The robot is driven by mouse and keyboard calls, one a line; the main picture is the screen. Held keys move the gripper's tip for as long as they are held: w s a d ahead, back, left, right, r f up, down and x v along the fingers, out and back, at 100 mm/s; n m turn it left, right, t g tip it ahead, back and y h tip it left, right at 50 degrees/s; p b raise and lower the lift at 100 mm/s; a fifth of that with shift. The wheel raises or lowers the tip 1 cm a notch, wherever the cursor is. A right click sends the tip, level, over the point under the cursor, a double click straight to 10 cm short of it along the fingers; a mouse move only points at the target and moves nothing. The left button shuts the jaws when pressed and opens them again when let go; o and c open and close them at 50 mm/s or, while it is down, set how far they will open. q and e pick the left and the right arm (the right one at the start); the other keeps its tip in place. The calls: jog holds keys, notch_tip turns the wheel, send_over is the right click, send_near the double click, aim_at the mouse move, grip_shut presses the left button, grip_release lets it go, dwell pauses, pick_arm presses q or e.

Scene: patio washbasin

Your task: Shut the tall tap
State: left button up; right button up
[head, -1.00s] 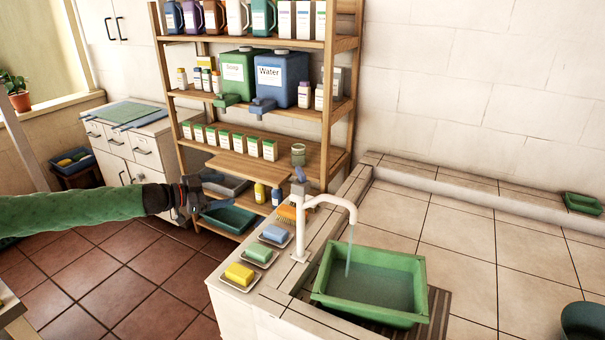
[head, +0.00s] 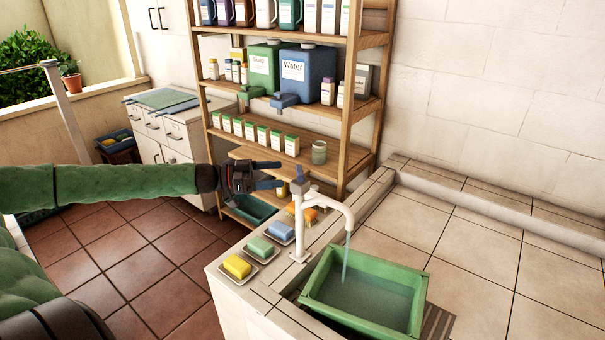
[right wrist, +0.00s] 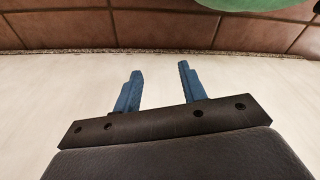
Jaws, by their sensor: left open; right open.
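The tall tap (head: 304,222) is white and stands on the tiled counter ledge, its spout curving right over a green basin (head: 318,289). A stream of water (head: 345,262) runs from the spout into the basin, which holds water. A small blue-grey lever (head: 300,176) sits upright on top of the tap. My left gripper (head: 281,174) is open just left of the lever, its fingers pointing right towards it; I cannot tell whether they touch. My right gripper (right wrist: 157,88) is open and empty in the right wrist view, over a pale surface.
A wooden shelf (head: 360,125) with bottles and containers stands behind. The tiled counter right of the basin looks clear.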

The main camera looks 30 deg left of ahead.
aim_at(300, 170)
jog(key=shift+w+r+b, duration=0.65)
jog(key=shift+w+r, duration=0.05)
jog(key=shift+r, duration=1.45)
pick_arm(q)
jog(key=p+x, duration=0.1)
jog(key=x, duration=0.4)
jog(key=shift+w+d+r, duration=0.15)
jog(key=shift+d, duration=0.1)
jog(key=shift+p+x, duration=0.45)
jog(key=shift+x, duration=0.55)
jog(key=shift+d, duration=0.1)
pick_arm(e)
notch_tip(300, 170, down, 6)
jog(key=s, duration=0.2)
jog(key=shift+d+r, duration=0.15)
jog(key=shift+d, duration=0.25)
pick_arm(q)
jog(key=c, duration=0.9)
jog(key=shift+c, duration=0.5)
pick_arm(e)
jog(key=shift+w+a+r, duration=0.25)
